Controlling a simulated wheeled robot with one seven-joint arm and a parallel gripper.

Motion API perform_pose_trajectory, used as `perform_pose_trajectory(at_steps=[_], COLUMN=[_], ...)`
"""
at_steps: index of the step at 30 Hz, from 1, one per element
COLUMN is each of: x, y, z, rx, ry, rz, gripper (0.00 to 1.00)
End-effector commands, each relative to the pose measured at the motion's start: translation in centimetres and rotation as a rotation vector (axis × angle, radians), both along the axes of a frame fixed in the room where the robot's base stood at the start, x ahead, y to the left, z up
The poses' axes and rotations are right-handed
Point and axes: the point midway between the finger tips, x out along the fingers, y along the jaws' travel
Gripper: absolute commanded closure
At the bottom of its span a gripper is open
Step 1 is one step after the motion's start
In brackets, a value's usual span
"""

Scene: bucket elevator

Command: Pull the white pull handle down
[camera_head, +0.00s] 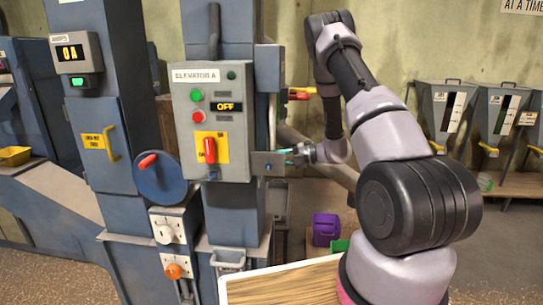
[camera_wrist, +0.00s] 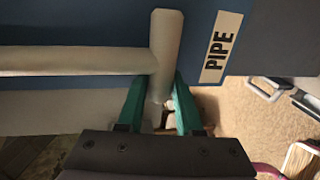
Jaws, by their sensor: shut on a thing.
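A white T-shaped handle (camera_wrist: 166,40) shows in the wrist view, with a long pale bar running left from its upright grip. My gripper (camera_wrist: 160,88) has its green fingers on both sides of the grip's lower end, shut on it. In the head view my gripper (camera_head: 291,156) is at the right side of the elevator column, by a grey bracket (camera_head: 268,163). The handle itself is too small or hidden to make out there.
The ELEVATOR A control box (camera_head: 212,122) with a red lever (camera_head: 210,150) is left of my gripper. A PIPE label (camera_wrist: 221,48) is right of the handle. A purple bin (camera_head: 326,228) stands on the floor below. Hoppers (camera_head: 447,115) stand at the right.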

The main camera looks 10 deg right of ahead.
Motion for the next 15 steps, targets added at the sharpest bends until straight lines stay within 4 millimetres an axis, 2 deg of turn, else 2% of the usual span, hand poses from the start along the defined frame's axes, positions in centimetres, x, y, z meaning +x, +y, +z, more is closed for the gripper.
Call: perform_pose_trajectory(at_steps=[4, 5, 6, 7, 15], x=[-0.22, -0.24, -0.23, -0.23, -0.18], y=[-0.17, -0.17, -0.17, -0.16, -0.12], z=[-0.59, -0.61, -0.59, -0.57, -0.36], rx=[-0.01, -0.011, -0.01, -0.01, -0.006], ry=[0.008, 0.008, 0.008, 0.008, 0.006], rz=[0.0, 0.0, 0.0, 0.0, 0.0], gripper=[1.0, 0.54, 0.39, 0.36, 0.36])
